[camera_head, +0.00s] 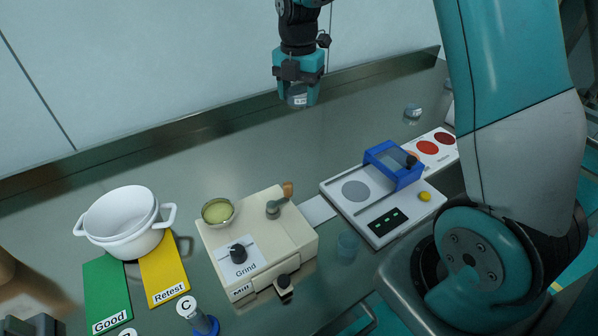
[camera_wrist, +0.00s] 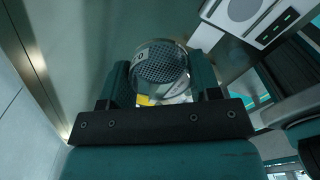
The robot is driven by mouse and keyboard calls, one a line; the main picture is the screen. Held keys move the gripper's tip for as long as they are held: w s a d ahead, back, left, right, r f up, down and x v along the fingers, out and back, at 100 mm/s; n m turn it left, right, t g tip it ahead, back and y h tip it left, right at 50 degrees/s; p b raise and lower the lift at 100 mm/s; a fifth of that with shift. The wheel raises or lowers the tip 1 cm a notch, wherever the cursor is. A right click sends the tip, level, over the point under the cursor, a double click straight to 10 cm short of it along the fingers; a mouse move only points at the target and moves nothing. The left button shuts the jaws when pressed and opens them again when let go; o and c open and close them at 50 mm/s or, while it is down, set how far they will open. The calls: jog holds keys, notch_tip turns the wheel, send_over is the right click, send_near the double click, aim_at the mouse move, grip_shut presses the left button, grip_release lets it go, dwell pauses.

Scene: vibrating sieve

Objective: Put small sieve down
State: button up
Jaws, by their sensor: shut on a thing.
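My gripper (camera_head: 299,96) is above the back part of the steel table. It is shut on the small sieve (camera_head: 298,97), a clear round cup with a small label. In the wrist view the small sieve (camera_wrist: 162,66) shows its dark mesh disc between the two fingers of my gripper (camera_wrist: 162,80). The sieve appears to be held clear of the table, with bare table below it.
A cream mill (camera_head: 262,245) with a bowl of yellow-green material (camera_head: 218,211) stands front centre. A scale (camera_head: 355,190) with a blue frame (camera_head: 392,166) is to its right. A white pot (camera_head: 122,222) stands left, by the green Good (camera_head: 105,285) and yellow Retest (camera_head: 163,272) mats. The back-centre table is clear.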

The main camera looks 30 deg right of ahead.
aim_at(299, 168)
notch_tip(299, 168, down, 20)
jog(key=p, duration=0.3)
jog(key=shift+r+p, duration=0.1)
jog(key=shift+p, duration=0.2)
jog(key=o, duration=0.9)
jog(key=shift+c, duration=0.2)
jog(key=shift+o, duration=0.3)
notch_tip(299, 168, up, 11)
jog(key=b, duration=0.3)
jog(key=s+a+r+m+y, duration=0.1)
jog(key=s+a+r+m, duration=0.3)
jog(key=a+r, duration=0.25)
jog(key=s+a+r+m+y, duration=0.1)
jog(key=s+a+r+m, duration=0.2)
jog(key=s, duration=0.5)
jog(key=s+a+r+m+y, duration=0.1)
jog(key=s+a+r+m, duration=0.3)
jog(key=s+m, duration=0.2)
jog(key=s+a+r+m+y, duration=0.1)
jog(key=s+a+r+m, duration=0.2)
jog(key=s, duration=0.6)
jog(key=shift+s+a+r+m, duration=0.25)
jog(key=shift+s+a+m, duration=0.1)
jog(key=shift+a+m, duration=0.55)
